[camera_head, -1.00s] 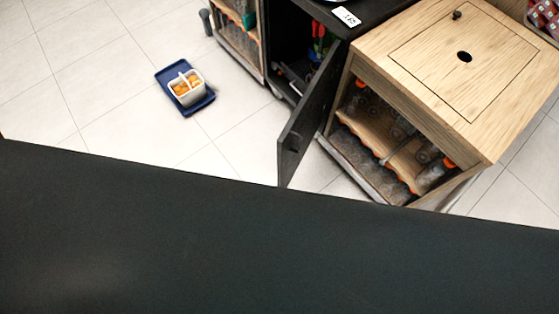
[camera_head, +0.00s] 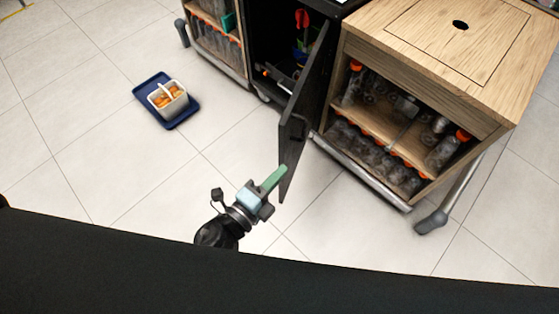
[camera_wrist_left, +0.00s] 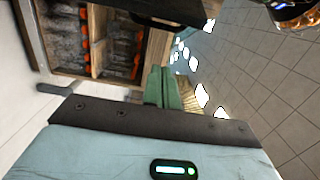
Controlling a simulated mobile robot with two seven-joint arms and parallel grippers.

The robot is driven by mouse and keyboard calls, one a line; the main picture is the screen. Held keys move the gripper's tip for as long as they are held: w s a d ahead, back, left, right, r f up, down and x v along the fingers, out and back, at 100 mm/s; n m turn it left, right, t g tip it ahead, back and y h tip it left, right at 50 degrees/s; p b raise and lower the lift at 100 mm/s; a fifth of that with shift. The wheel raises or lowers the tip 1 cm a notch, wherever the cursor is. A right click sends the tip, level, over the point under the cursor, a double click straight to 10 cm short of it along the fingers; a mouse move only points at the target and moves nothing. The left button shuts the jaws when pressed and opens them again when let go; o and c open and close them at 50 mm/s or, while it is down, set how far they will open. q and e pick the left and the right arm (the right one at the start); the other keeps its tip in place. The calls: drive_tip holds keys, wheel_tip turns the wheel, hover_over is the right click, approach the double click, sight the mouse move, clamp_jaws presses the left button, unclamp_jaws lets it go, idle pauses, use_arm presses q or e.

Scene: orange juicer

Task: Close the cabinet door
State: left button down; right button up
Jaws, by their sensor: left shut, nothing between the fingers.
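The black cabinet door (camera_head: 297,125) stands open, swung out from the dark cabinet (camera_head: 270,45) between two wooden shelf units. A dark handle shows on the door's face near its free edge. My left gripper (camera_head: 276,178) is beside the lower free edge of the door, with its green fingers shut and empty. I cannot tell whether the fingertips touch the door. In the left wrist view the shut green fingers (camera_wrist_left: 163,86) point towards a dark panel at the top that may be the door. My right gripper is not in view.
A wooden cart (camera_head: 430,60) with bottles on its shelves stands right of the door. Another bottle shelf (camera_head: 215,35) stands at the left. A blue tray (camera_head: 183,116) with a white basket (camera_head: 165,97) of orange items lies on the floor.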

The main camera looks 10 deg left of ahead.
sight(285, 145)
use_arm(q)
drive_tip(key=w, duration=0.2)
drive_tip(key=w+d, duration=0.1)
drive_tip(key=w, duration=0.5)
drive_tip(key=shift+w+d, duration=0.2)
drive_tip(key=shift+d, duration=0.05)
drive_tip(key=shift+a, duration=0.4)
